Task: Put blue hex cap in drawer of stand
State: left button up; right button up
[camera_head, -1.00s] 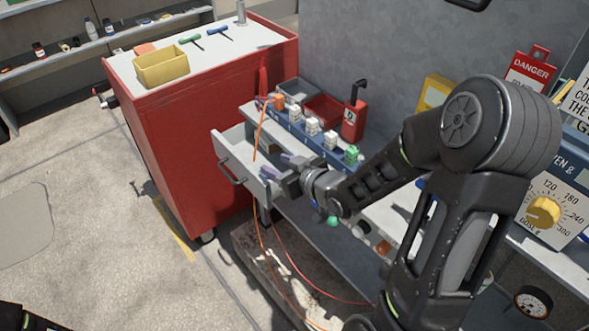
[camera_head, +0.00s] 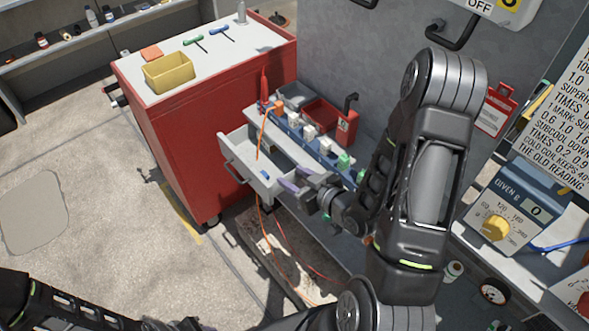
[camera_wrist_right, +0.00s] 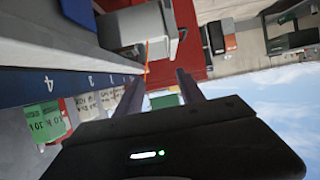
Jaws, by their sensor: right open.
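A small blue piece, which looks like the blue hex cap (camera_head: 265,175), lies inside the open pale drawer (camera_head: 236,153) of the stand (camera_head: 312,228). My right gripper (camera_head: 283,180) is open, with its two purple-grey fingers just right of the drawer and apart from the blue piece. In the right wrist view its fingers (camera_wrist_right: 160,90) are spread with nothing gripped between them, and the drawer (camera_wrist_right: 132,27) shows beyond them at the top. The cap cannot be made out in that view. Only links of my left arm show at the lower left; its gripper is out of frame.
A red cabinet (camera_head: 185,135) with a yellow bin (camera_head: 168,72) stands left of the drawer. A blue numbered rack (camera_head: 293,131) with white and green blocks lies along the stand top. An orange cord (camera_head: 259,212) hangs by the drawer. The floor at left is clear.

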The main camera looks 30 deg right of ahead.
dwell(0.8)
jog(key=s+a+f+m+g, duration=0.1)
jog(key=s+a+f+g, duration=0.15)
jog(key=a+f, duration=0.5)
jog(key=s+a+f+m+g+y, duration=0.1)
jog(key=s+a+f+g, duration=0.4)
jog(key=s+a, duration=0.2)
jog(key=s+a+f+m+g+y, duration=0.1)
jog(key=s+a+f+g, duration=0.4)
jog(key=s+a, duration=0.3)
jog(key=shift+s+a+f, duration=0.25)
jog(key=shift+s+f, duration=0.15)
jog(key=shift+s, duration=0.35)
jog(key=shift+c, duration=0.4)
